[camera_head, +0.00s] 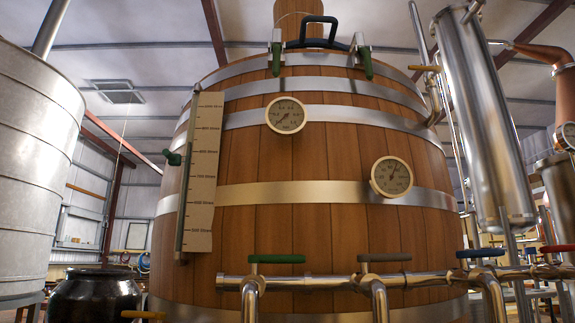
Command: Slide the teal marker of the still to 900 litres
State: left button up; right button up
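The still (290,170) is a large wooden barrel with metal bands. A tan scale board (204,165) hangs upright on its left side, with several litre marks; the small print is hard to read. The teal marker (174,158) is a dark green-teal knob at the left edge of the scale, beside a thin vertical rail (184,200). It sits near the height of the third label from the top. Neither of my grippers shows in the head view.
Two round gauges, an upper one (286,115) and a lower one (391,177), sit on the barrel's front. A pipe (330,282) with coloured valve handles crosses below. A metal tank (35,150) stands at left, a dark jar (95,297) below it. A steel cylinder (485,120) hangs at right.

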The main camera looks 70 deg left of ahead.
aim_at(174, 159)
jog(key=z, duration=0.45)
jog(key=k, duration=1.8)
jog(key=u, duration=2.35)
jog(key=i, duration=0.5)
jog(key=u, duration=0.2)
